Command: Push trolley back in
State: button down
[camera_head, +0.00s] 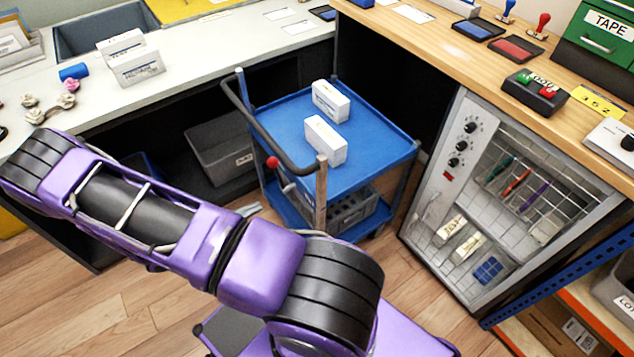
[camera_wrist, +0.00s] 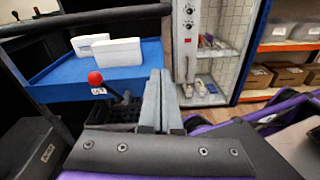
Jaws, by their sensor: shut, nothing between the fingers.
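The blue trolley (camera_head: 372,152) stands at an angle in the corner gap between the two counters, its near end out over the wood floor. Its dark push handle (camera_head: 246,118) faces the left side and my arm. A lever with a red knob (camera_head: 272,162) sits below the handle. Two white boxes stand on the top shelf. In the wrist view the trolley (camera_wrist: 60,83) and red knob (camera_wrist: 95,78) are left of my gripper (camera_wrist: 158,88), whose grey fingers are together and empty. I cannot tell whether they touch the trolley. My arm mostly hides the gripper in the head view.
A glass-fronted cabinet (camera_head: 445,190) stands close to the trolley's right. The white counter (camera_head: 200,62) is at the left, with a grey bin (camera_head: 222,148) beneath it. The wooden counter (camera_head: 440,45) runs along the right. Open floor (camera_head: 130,300) lies in front.

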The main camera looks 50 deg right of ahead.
jog(key=s+f+n, duration=0.1)
jog(key=s+n, duration=0.1)
send_near(318, 184)
jog(key=shift+h, duration=0.4)
jog(key=x, duration=0.6)
jog(key=shift+s+d+f, duration=0.2)
jog(key=shift+d+f, duration=0.15)
jog(key=shift+d, duration=0.1)
